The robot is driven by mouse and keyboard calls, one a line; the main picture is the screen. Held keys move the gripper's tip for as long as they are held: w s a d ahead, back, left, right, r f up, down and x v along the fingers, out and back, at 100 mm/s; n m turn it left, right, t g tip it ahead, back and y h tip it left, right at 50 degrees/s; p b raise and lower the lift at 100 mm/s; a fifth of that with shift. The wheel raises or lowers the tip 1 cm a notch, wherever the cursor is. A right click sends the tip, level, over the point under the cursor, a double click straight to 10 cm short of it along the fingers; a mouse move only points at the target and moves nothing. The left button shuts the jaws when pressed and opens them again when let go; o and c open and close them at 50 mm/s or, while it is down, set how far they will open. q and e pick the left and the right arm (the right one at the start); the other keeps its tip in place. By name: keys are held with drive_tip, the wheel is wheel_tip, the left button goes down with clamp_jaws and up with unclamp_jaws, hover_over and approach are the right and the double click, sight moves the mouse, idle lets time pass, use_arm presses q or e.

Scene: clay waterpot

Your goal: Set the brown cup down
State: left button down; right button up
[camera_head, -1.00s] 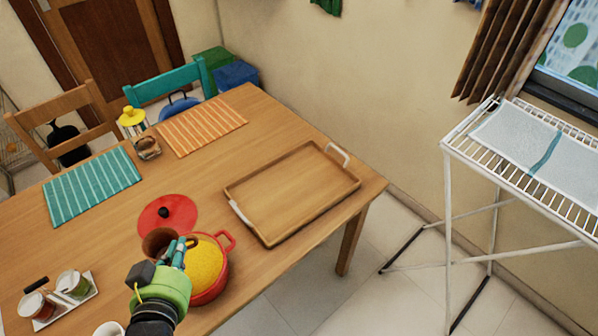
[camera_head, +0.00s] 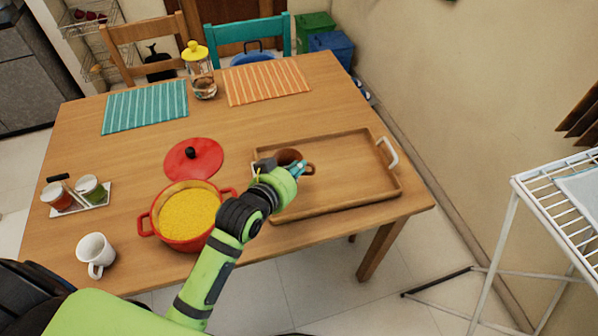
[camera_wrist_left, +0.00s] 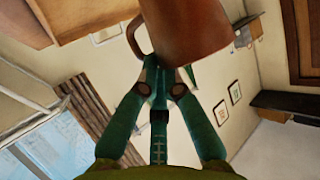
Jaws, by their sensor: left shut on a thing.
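The brown cup (camera_head: 289,156) is at the left part of the wooden tray (camera_head: 350,205) in the head view. My left gripper (camera_head: 300,169) is shut on it and partly hides it. I cannot tell whether the cup touches the tray or is held just above it. In the left wrist view the cup (camera_wrist_left: 190,32) fills the top middle, its handle to the left, with the closed fingers (camera_wrist_left: 160,78) against its near side. My right gripper is not in view.
A red pot (camera_head: 187,215) of yellow food stands left of the tray, with a red lid (camera_head: 205,164) behind it. A white mug (camera_head: 95,253) and a small condiment tray (camera_head: 94,205) stand further left. The tray's right part is bare.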

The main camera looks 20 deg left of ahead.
use_arm(q)
drive_tip(key=w, duration=0.1)
drive_tip(key=w+f, duration=0.2)
drive_tip(key=shift+w+a, duration=0.1)
drive_tip(key=shift+a, duration=0.3)
drive_tip(key=shift+f, duration=1.95)
drive_tip(key=c, duration=1.4)
unclamp_jaws()
drive_tip(key=shift+f, duration=0.15)
drive_tip(key=v, duration=1.2)
drive_tip(key=shift+r, duration=0.2)
